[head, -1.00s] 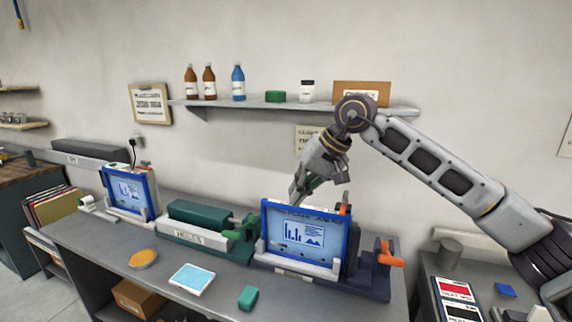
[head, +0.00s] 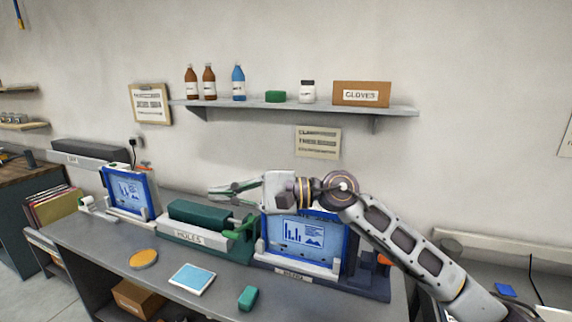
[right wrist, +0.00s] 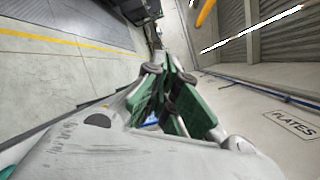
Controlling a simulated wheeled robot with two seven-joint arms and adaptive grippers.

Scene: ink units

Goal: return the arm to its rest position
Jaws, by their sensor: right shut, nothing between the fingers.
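My right arm (head: 403,240) comes in from the lower right in the head view. My left gripper is not in view.
The bench (head: 110,250) carries a second blue-framed screen (head: 127,190), the HOLES unit (head: 200,214), a yellow disc (head: 143,259), a light-blue pad (head: 192,277) and a green block (head: 248,297). A wall shelf (head: 290,107) with bottles and a GLOVES box is above.

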